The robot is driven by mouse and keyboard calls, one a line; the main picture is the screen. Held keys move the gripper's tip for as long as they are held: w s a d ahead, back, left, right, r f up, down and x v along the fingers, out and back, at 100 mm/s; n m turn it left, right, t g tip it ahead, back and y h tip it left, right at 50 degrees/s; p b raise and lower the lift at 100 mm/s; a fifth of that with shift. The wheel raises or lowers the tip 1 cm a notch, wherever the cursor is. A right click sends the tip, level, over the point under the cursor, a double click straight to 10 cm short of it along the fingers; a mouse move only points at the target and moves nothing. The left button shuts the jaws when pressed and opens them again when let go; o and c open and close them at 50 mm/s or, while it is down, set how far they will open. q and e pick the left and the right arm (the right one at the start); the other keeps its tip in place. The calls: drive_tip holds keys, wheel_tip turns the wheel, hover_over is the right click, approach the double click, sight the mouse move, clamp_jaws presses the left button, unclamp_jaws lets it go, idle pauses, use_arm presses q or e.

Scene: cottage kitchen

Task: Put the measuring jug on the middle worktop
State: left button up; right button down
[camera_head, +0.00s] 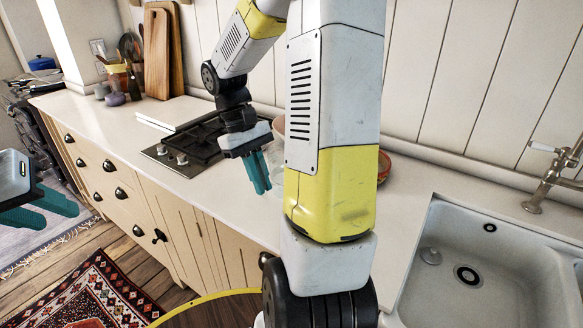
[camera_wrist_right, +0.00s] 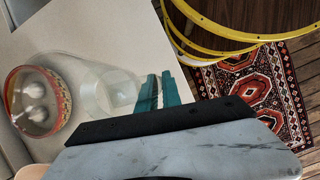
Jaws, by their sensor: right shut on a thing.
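The measuring jug (camera_wrist_right: 112,92) is clear glass and shows in the right wrist view just left of my right fingers. In the head view only a faint part of it (camera_head: 277,178) shows beside my arm. My right gripper (camera_head: 259,180) has its teal fingers close together, shut on the jug; in the wrist view the fingers (camera_wrist_right: 160,92) overlap its side. I cannot tell whether the jug touches the worktop. The pale worktop (camera_head: 215,195) runs between the hob and the sink. My left gripper (camera_head: 50,210) is at the left edge, open and empty, over the floor.
A red-rimmed bowl (camera_wrist_right: 62,95) with round things in it stands near the jug. The black hob (camera_head: 195,145) lies to the left and the white sink (camera_head: 470,270) to the right. Boards (camera_head: 160,50) and a utensil pot (camera_head: 122,75) stand at the far end.

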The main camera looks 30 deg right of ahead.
drive_tip(key=s+d+f+n, duration=0.1)
drive_tip(key=s+d+n, duration=0.1)
drive_tip(key=s, duration=0.5)
drive_tip(key=shift+h, duration=0.5)
drive_tip(key=shift+w+d+f, duration=0.35)
drive_tip(key=shift+w+f, duration=0.5)
drive_tip(key=shift+w, duration=1.7)
drive_tip(key=shift+w+d+f, duration=0.4)
drive_tip(key=shift+w+f, duration=0.4)
drive_tip(key=shift+w, duration=1.75)
drive_tip(key=shift+w+d+f, duration=0.35)
drive_tip(key=shift+w+f, duration=0.5)
drive_tip(key=shift+w, duration=1.7)
drive_tip(key=shift+f, duration=0.2)
drive_tip(key=c, duration=1.5)
unclamp_jaws()
